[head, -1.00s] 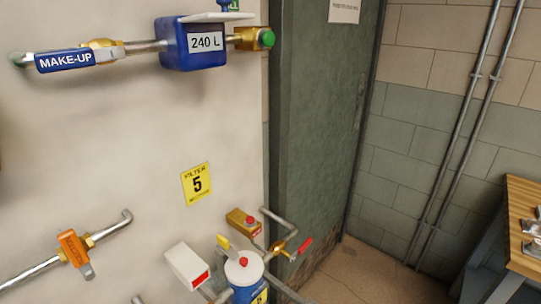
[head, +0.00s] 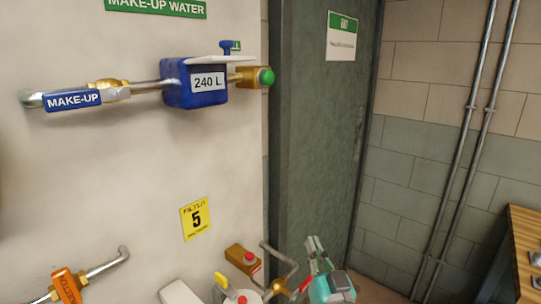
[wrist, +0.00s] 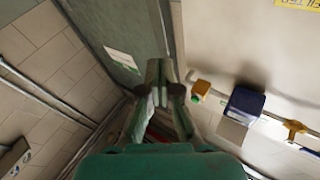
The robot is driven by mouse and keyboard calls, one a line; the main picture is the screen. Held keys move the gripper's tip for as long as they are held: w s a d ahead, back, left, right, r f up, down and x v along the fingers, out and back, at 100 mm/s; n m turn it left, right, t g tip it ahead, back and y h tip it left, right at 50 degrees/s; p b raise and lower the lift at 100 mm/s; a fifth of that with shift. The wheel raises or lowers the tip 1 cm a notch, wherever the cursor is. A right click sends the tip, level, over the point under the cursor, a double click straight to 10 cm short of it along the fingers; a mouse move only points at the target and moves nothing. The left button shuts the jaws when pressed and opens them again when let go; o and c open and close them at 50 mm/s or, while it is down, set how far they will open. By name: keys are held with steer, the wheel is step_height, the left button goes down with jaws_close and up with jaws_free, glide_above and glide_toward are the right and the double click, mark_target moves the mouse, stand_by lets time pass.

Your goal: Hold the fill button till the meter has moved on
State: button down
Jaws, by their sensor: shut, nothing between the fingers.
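The blue meter box (head: 194,88) hangs on the make-up pipe at the upper left of the head view. Its white display (head: 208,83) reads 240 L. The green fill button (head: 266,77) is on the end of the brass block to the meter's right. My gripper (head: 316,243) is at the bottom of the head view, below and right of the button and well apart from it. In the wrist view, my gripper (wrist: 158,72) is shut and empty; the meter (wrist: 245,102) and green button (wrist: 196,98) show to its right.
A blue MAKE-UP lever (head: 73,101) is left of the meter. Below are an orange-handled valve (head: 68,284) and a brass block with a red button (head: 243,256), near my gripper. A dark green door (head: 325,140) stands right of the pipework. A wooden bench (head: 525,250) is at far right.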

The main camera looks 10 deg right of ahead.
mark_target(269, 78)
steer(key=w+r+t, duration=0.1)
steer(key=w+r, duration=0.1)
steer(key=r, duration=1.4)
steer(key=w+d+r+t, duration=0.1)
steer(key=w+r+t, duration=0.1)
steer(key=r, duration=1.5)
steer(key=shift+w+r+m, duration=0.25)
steer(key=shift+w+m, duration=0.15)
steer(key=shift+w, duration=0.15)
steer(key=w+a, duration=0.5)
steer(key=w, duration=0.2)
steer(key=shift+w, duration=0.15)
steer(key=shift+w+a, duration=0.25)
steer(key=shift+a, duration=0.05)
steer(key=shift+w+a, duration=0.3)
steer(key=shift+w, duration=0.15)
stand_by(1.1)
